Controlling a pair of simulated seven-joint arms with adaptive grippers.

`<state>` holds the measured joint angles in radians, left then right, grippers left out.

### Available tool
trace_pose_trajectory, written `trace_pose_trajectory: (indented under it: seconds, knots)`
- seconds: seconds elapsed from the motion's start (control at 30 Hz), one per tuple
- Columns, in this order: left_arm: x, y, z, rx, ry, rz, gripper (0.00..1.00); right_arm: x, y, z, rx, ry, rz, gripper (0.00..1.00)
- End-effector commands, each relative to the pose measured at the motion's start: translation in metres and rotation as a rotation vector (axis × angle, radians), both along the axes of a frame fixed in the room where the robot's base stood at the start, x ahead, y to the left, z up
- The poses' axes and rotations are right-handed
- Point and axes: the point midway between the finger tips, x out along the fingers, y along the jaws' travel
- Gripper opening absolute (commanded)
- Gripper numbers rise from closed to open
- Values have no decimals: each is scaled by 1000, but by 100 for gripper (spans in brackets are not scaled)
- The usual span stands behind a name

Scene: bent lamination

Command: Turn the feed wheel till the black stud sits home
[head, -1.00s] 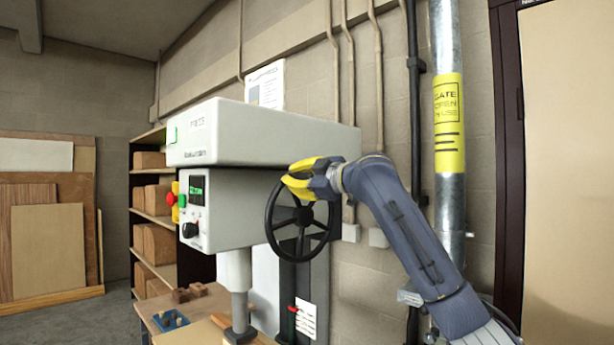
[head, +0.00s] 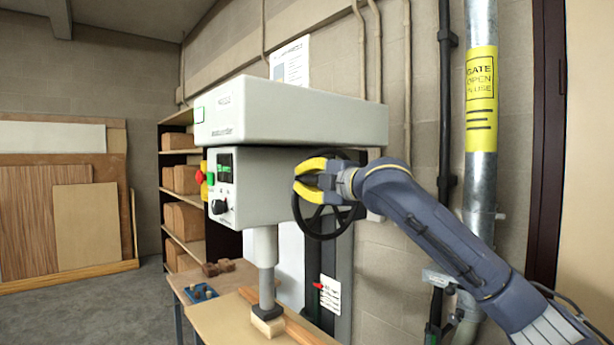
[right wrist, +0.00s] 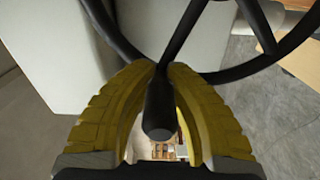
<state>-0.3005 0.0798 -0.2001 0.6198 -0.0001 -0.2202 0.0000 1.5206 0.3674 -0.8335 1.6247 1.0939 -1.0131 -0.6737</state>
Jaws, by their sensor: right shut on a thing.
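The black feed wheel (head: 322,236) is on the right side of the grey press (head: 290,110). My right gripper (head: 303,180), with yellow fingers, is at the wheel's upper left. In the right wrist view its fingers (right wrist: 163,72) are shut on the wheel's black handle (right wrist: 159,112), which sticks out from the rim between them. Rim and spokes cross the top of that view. A grey ram (head: 266,268) comes down under the press head, with a dark foot at a small wooden block (head: 267,325). I cannot make out a separate black stud. My left gripper is not in view.
A wooden bench (head: 225,315) under the press holds a blue tray (head: 200,293) and small brown blocks. Behind are a shelf of boxes (head: 184,180) and leaning boards (head: 85,215). A metal pipe (head: 481,130) with a yellow label runs close behind my right arm.

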Motion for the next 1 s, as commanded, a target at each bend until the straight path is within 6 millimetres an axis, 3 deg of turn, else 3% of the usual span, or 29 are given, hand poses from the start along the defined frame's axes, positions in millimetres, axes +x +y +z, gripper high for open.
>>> trace_pose_trajectory:
  seconds: [0.5, 0.53, 0.8, 1.0]
  knots:
    - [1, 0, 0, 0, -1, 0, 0, -4, 5, -3, -14, -11, 11, 0]
    - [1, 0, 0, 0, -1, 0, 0, -4, 6, -3, -14, -11, 11, 13]
    - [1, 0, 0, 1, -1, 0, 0, -2, 4, -3, -13, -11, 7, 45]
    - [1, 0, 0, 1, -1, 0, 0, -2, 2, -2, -13, -10, 3, 47]
